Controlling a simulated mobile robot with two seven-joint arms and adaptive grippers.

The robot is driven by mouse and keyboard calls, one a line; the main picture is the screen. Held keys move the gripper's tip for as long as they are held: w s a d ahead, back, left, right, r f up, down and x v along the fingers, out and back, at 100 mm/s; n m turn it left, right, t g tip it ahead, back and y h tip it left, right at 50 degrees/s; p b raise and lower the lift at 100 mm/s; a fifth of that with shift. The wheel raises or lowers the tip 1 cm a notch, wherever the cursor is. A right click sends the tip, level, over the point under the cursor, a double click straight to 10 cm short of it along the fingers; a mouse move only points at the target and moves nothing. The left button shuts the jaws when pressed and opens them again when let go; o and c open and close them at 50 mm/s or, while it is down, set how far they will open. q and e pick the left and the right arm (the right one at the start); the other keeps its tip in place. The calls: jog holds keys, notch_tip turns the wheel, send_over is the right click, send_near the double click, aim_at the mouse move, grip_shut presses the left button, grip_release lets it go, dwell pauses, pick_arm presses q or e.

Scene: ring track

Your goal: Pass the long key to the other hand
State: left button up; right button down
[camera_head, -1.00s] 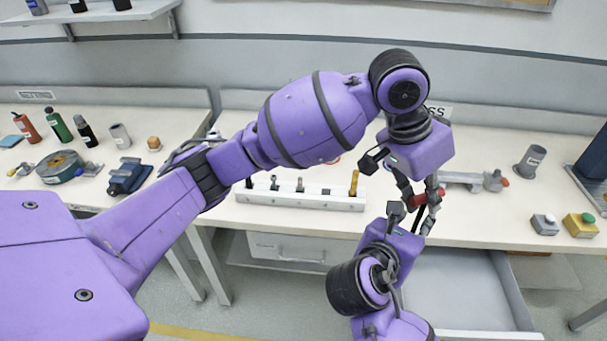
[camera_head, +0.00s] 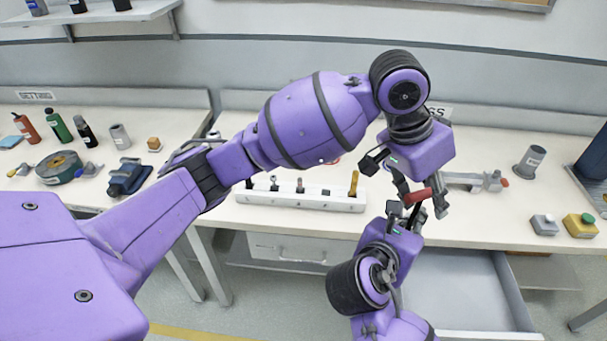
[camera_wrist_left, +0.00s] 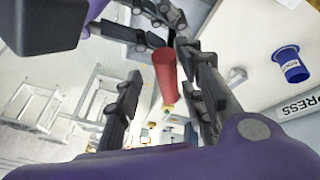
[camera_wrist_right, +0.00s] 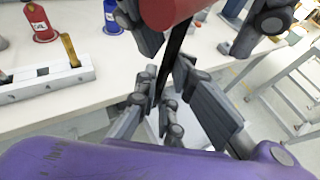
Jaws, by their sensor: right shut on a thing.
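The long key has a red handle (camera_head: 418,197) and a thin dark shaft. My right gripper (camera_head: 406,213) comes from below and is shut on the dark shaft, with the handle above it. In the right wrist view the shaft (camera_wrist_right: 173,55) runs up between its fingers to the red handle (camera_wrist_right: 168,10). My left gripper (camera_head: 423,203) points down from above and is open, its fingers spread on either side of the handle. In the left wrist view the red handle (camera_wrist_left: 165,72) stands between the fingers with gaps on both sides. The shaft's lower end is hidden.
A white rack (camera_head: 300,198) with several tools stands on the workbench behind. A grey caliper-like tool (camera_head: 470,180) lies behind the grippers. An open drawer (camera_head: 460,290) lies below.

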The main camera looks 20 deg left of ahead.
pick_arm(q)
jog(key=v, duration=1.2)
jog(key=w+a+f+n+t+h, duration=0.2)
jog(key=f+n, duration=0.2)
jog(key=f, duration=0.8)
jog(key=w+a+f+n+t+h, duration=0.1)
jog(key=w+f+n+t, duration=0.15)
jog(key=f, duration=0.85)
jog(key=s+a+f+n+t+y, duration=0.1)
jog(key=s+a+f, duration=0.25)
jog(key=f, duration=0.45)
jog(key=s+a+f+n+t+y, duration=0.1)
jog(key=s+a+f, duration=0.25)
jog(key=f, duration=0.35)
jog(key=s+a+f+y, duration=0.1)
jog(key=s+a+f, duration=0.2)
jog(key=s, duration=0.4)
jog(key=s+a+f+y, duration=0.2)
jog(key=s+f, duration=0.3)
jog(key=s, duration=0.3)
jog(key=s+a+f+y, duration=0.2)
jog(key=s+a+f, duration=0.2)
jog(key=s, duration=0.4)
jog(key=shift+f, duration=0.15)
jog(key=shift+t, duration=0.25)
